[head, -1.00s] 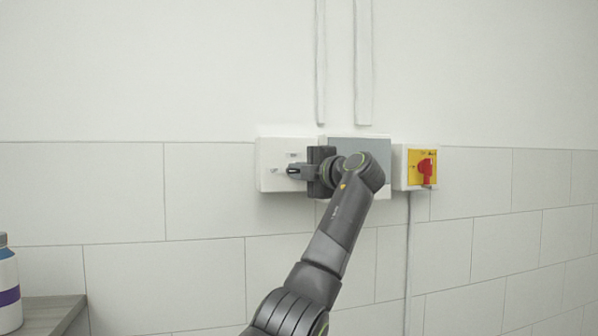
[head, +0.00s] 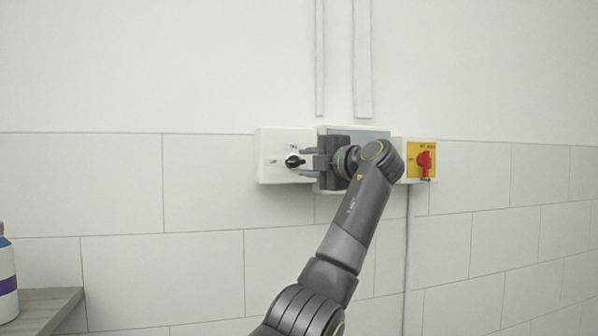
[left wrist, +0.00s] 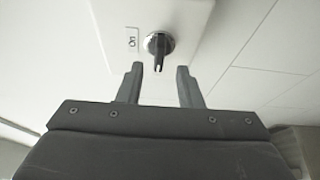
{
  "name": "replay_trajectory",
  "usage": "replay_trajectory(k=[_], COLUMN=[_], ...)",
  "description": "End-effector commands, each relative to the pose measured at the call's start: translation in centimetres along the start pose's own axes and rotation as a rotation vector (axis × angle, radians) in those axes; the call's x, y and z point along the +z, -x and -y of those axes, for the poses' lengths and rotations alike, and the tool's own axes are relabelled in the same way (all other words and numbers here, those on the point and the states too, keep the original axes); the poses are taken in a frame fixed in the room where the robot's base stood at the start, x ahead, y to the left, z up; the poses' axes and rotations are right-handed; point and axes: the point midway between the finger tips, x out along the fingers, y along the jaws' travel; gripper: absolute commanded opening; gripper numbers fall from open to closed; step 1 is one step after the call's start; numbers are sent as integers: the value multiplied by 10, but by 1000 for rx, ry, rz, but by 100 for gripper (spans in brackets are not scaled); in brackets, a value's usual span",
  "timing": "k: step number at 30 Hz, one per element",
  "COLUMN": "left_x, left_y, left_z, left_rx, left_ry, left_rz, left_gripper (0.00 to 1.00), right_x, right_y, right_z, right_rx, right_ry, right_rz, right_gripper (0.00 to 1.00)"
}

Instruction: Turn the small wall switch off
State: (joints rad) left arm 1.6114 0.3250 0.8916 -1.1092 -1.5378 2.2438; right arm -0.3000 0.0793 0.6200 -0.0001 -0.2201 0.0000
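The small wall switch is a white box (head: 270,150) on the wall with a black rotary knob (head: 294,161). In the left wrist view the knob (left wrist: 158,46) sits on a round metal base, beside a label reading "On", and its pointer is towards my gripper. My left gripper (head: 306,162) is to the right of the knob in the head view, with its fingers open and apart. In the left wrist view the open fingertips (left wrist: 163,68) are on either side of the knob's pointer end, with gaps. My right gripper is in neither view.
A grey-fronted box (head: 368,135) is partly hidden behind my left gripper. A yellow box with a red rotary switch (head: 425,160) is to its right. Wall conduits (head: 361,60) run above. A bottle (head: 6,275) stands on a counter (head: 45,300) at the lower left.

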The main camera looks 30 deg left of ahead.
Motion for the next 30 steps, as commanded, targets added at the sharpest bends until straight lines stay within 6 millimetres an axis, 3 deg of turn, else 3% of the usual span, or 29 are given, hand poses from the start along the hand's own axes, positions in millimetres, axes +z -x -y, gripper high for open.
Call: replay_trajectory(k=[1,9,15,21,30], left_x=[1,0,1,0,0], left_y=[15,81,116,130,131], left_z=[6,4,3,1,1], left_rx=[1,0,-1,-1,-1], left_ry=[4,1,0,0,0], left_rz=[6,4,2,0,0], left_gripper=[33,33,33,33,33], right_x=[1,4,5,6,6], right_y=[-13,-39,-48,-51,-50], right_z=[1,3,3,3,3], right_rx=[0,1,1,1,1], right_ry=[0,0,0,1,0], right_rz=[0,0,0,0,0], right_gripper=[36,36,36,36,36])
